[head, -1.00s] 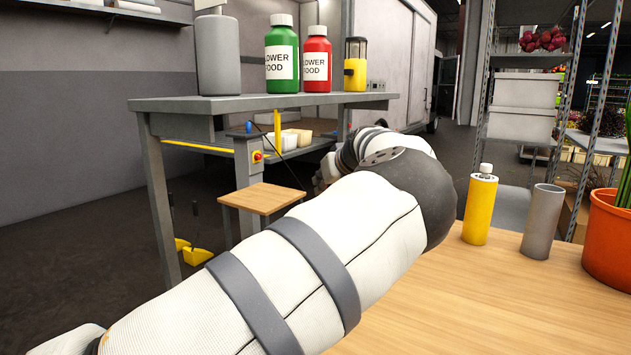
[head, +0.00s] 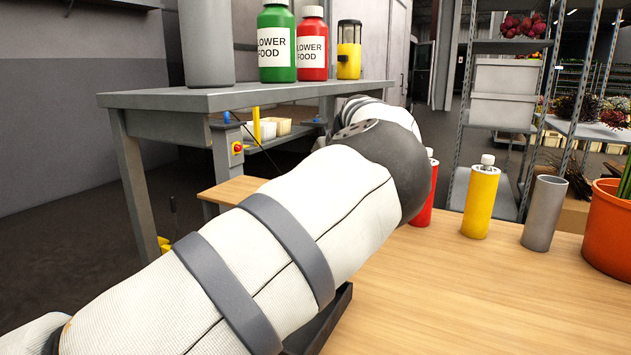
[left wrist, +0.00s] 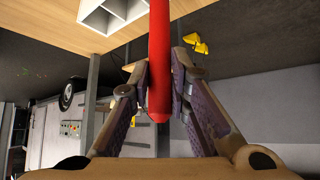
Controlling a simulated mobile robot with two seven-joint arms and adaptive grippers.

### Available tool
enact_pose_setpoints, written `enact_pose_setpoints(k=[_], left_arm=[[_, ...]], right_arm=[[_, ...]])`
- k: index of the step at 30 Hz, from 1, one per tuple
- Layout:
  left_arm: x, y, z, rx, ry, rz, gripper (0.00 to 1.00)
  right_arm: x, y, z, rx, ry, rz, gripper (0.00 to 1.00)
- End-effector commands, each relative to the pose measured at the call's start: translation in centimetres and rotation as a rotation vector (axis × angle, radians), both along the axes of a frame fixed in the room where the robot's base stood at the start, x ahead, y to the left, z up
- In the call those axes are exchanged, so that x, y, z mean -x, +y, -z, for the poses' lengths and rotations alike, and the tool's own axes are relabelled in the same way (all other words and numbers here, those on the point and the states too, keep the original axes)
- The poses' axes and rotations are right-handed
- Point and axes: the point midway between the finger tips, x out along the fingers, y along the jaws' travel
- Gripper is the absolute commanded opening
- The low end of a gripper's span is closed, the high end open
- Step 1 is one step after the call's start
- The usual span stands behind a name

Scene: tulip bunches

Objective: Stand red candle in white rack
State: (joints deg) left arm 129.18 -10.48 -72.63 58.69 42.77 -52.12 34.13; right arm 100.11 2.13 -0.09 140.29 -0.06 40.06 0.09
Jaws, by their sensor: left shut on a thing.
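In the left wrist view my left gripper (left wrist: 160,88) is shut on the red candle (left wrist: 159,40), a long red stick with a tapered end between the fingers. A white rack (left wrist: 112,14) with open square compartments is at the top of the left wrist view on a wooden surface, left of the candle and apart from it. In the head view my left arm crosses the middle and hides its gripper, the candle and the rack. My right gripper is in neither view.
On the wooden table (head: 455,300) stand a red bottle (head: 424,205) partly behind my arm, a yellow bottle (head: 480,202), a grey cylinder (head: 544,213) and an orange pot (head: 607,235). A grey workbench (head: 240,98) with bottles stands behind. The table front is clear.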

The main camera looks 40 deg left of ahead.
Motion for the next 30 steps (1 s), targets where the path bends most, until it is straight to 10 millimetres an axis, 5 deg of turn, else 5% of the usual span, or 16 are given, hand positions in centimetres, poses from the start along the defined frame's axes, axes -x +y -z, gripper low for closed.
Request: enact_pose_setpoints(k=[16, 17, 19, 30], left_arm=[[0.0, 0.0, 1.1, -0.002, -0.001, 0.001, 0.0], [0.0, 0.0, 1.1, -0.001, -0.001, 0.001, 0.24], [0.0, 0.0, 1.1, -0.001, -0.001, 0.001, 0.37], [0.0, 0.1, 0.1, -0.003, -0.003, 0.0, 0.37]], right_arm=[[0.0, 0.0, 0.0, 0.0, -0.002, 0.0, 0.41], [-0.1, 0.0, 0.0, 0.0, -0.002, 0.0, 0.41], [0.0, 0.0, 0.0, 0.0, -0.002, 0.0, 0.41], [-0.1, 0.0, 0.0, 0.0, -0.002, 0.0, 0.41]])
